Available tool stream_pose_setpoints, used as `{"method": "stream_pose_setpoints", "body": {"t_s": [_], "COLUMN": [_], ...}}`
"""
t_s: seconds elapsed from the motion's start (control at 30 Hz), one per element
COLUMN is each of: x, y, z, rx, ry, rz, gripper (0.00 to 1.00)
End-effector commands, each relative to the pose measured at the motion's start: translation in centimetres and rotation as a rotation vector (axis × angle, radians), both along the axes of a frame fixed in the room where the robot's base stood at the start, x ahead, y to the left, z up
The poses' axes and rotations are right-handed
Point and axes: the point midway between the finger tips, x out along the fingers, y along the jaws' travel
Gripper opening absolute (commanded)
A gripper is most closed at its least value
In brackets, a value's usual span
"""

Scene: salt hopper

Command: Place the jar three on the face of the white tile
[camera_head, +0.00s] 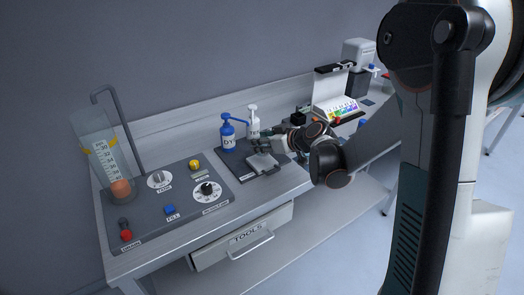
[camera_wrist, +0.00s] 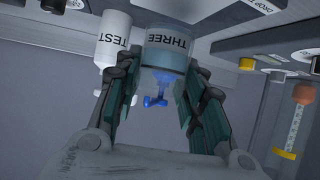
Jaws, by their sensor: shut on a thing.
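The jar labelled THREE (camera_wrist: 168,58) is between the fingers of my gripper (camera_wrist: 165,78) in the wrist view, where its label shows upside down. My gripper is shut on it. In the head view, my gripper (camera_head: 268,145) is over the dark mat at the back of the bench, and the jar is too small and covered to make out. The white tile (camera_head: 262,163) lies on that mat, just below the gripper in the picture; whether the jar touches it cannot be told.
A blue pump bottle (camera_head: 228,138) and a white bottle (camera_head: 253,122) stand close behind the gripper; the white one, marked TEST (camera_wrist: 114,45), is beside the jar in the wrist view. A control panel (camera_head: 150,222) with knobs is left.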

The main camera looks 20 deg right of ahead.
Motion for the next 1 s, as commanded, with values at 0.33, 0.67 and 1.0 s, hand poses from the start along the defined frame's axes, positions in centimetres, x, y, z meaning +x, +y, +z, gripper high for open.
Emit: {"method": "stream_pose_setpoints", "body": {"t_s": [0.33, 0.67, 1.0], "x": [0.0, 0.0, 0.0], "y": [0.0, 0.0, 0.0], "z": [-2.8, -3.2, -3.1], "rx": [0.000, 0.000, 0.000], "ry": [0.000, 0.000, 0.000], "rz": [0.000, 0.000, 0.000], "gripper": [0.12, 0.53, 0.58]}}
